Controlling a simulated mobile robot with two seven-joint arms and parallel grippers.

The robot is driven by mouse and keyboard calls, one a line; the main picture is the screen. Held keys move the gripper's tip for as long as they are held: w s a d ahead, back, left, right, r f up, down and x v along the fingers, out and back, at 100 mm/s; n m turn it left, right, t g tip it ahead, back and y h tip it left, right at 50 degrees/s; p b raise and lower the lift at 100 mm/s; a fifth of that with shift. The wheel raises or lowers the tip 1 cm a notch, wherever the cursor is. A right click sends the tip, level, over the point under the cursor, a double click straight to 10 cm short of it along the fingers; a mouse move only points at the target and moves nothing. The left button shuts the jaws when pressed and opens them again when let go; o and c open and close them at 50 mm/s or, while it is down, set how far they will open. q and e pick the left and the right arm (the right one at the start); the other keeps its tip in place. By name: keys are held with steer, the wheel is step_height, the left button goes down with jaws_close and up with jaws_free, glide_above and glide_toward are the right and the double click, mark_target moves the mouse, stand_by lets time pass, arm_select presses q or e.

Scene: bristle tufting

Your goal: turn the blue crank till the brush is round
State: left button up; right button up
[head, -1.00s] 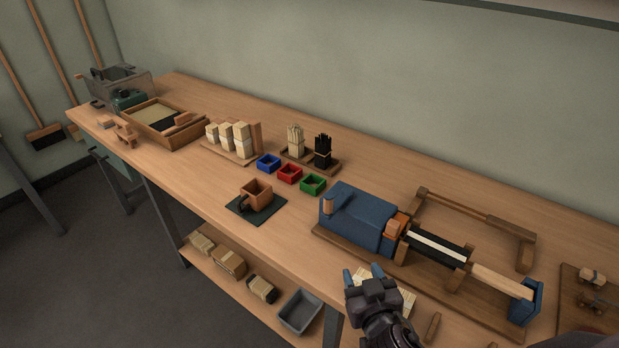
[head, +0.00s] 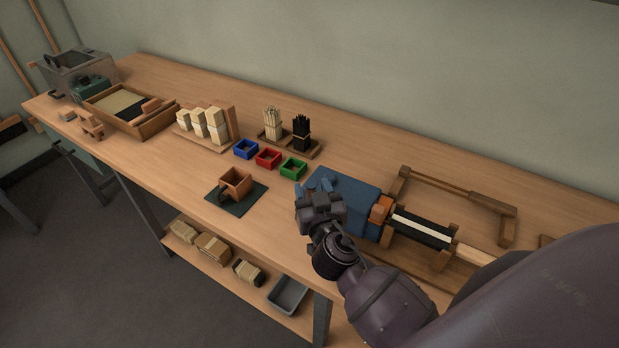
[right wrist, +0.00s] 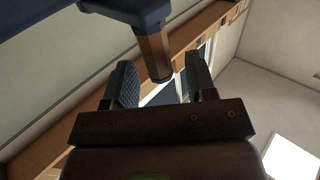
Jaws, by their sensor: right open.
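The blue machine housing (head: 345,190) stands on the bench at the right, partly hidden by my right gripper (head: 318,187). The brush (head: 423,229), black with a pale lengthwise strip, lies along its spindle right of the housing. In the right wrist view the blue crank (right wrist: 120,8) shows at the top, with its wooden handle (right wrist: 154,52) pointing down toward my gripper. My right gripper is open, its two fingers on either side of the handle's end; I cannot tell whether they touch it. My left gripper is not in view.
A brown mug-like holder on a dark mat (head: 245,199) sits left of my gripper. Blue (head: 246,149), red (head: 268,158) and green (head: 293,168) bins stand behind it. A wooden frame (head: 450,189) lies behind the brush. My right arm covers the lower right.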

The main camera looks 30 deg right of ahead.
mark_target(310, 183)
steer(key=shift+x, duration=1.6)
steer(key=shift+c, duration=0.3)
jaws_close()
